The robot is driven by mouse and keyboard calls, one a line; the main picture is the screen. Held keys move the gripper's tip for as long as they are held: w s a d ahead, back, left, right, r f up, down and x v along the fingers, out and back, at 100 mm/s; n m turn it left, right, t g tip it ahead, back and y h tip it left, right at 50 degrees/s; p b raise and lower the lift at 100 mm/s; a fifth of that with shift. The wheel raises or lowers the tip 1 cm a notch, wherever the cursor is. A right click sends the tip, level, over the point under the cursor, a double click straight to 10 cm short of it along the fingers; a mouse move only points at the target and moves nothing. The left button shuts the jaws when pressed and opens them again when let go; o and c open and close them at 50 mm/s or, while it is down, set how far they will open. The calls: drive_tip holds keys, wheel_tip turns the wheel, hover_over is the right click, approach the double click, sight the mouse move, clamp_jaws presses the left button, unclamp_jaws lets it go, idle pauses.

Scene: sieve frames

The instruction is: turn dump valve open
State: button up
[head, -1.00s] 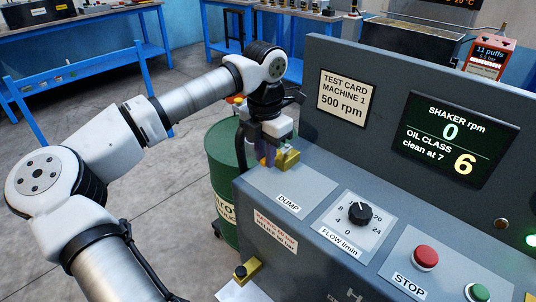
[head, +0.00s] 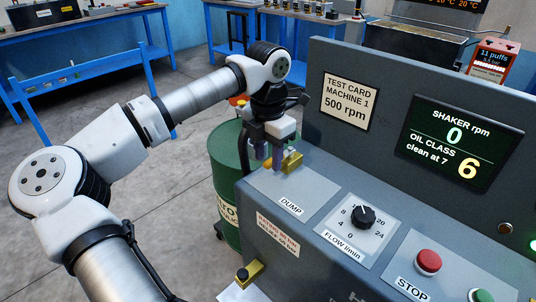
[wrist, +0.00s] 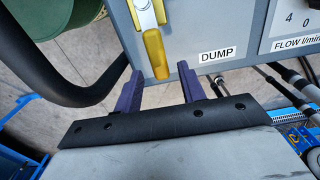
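The dump valve has a yellow lever (head: 291,161) on the panel above the DUMP label (head: 291,207). In the wrist view the lever (wrist: 155,52) hangs from a silver hub, its yellow end pointing toward my gripper. My gripper (head: 265,156) is at the lever's left in the head view. In the wrist view my gripper (wrist: 161,70) has its two purple fingers apart, with the lever's end between their tips and a gap on each side. The lever's base is partly hidden by the fingers in the head view.
Right of the valve are a FLOW knob (head: 363,217), a red STOP button (head: 428,261) and a green button (head: 481,295). A screen (head: 459,141) reads shaker 0 and oil class 6, clean at 7. A green drum (head: 226,170) stands behind the machine's left end.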

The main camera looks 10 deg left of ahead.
sight(268, 161)
wheel_tip(268, 161, up, 14)
drive_tip(key=shift+f, duration=0.25)
